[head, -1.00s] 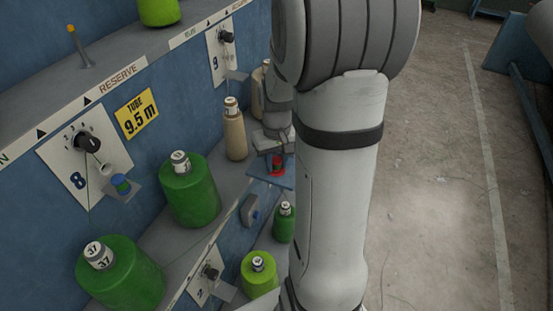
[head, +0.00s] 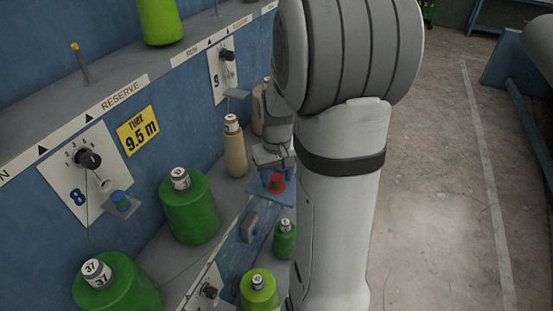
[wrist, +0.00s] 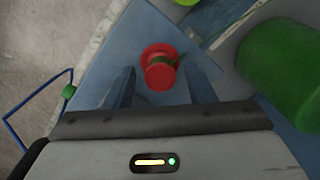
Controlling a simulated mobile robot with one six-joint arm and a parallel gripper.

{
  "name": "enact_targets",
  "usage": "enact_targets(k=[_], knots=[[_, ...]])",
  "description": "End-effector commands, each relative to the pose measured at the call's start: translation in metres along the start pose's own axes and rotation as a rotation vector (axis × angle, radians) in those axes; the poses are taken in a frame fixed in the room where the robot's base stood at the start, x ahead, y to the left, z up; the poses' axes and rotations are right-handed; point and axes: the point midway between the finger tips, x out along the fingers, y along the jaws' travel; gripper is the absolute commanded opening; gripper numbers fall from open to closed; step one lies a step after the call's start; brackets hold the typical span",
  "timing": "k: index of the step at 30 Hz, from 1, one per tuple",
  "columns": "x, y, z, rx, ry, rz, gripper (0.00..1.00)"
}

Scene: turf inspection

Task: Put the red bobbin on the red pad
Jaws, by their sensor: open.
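The red bobbin (head: 277,184) stands on a blue tray (head: 286,198) that juts out beside the shelf. In the wrist view the bobbin (wrist: 160,72) has a green thread around its middle and a wider red disc behind it. I cannot tell whether that disc is its flange or the red pad. My gripper (wrist: 160,82) is open, its two blue fingers on either side of the bobbin, with visible gaps. In the head view my gripper (head: 274,168) is just above the bobbin, partly hidden by my arm.
Large green bobbins (head: 190,208) and a tan one (head: 235,152) stand on the shelf to the left. Smaller green ones (head: 285,240) stand below the tray. The floor on the right is clear.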

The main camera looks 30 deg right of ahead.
Motion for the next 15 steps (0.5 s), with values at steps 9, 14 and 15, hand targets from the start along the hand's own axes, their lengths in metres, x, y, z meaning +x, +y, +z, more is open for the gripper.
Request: enact_targets(k=[9, 14, 15], knots=[[-0.068, 0.0, -0.001, 0.0, 0.008, 0.002, 0.49], [-0.095, 0.0, -0.001, 0.0, 0.005, 0.001, 0.49], [-0.099, 0.0, 0.0, 0.0, 0.004, 0.001, 0.49]])
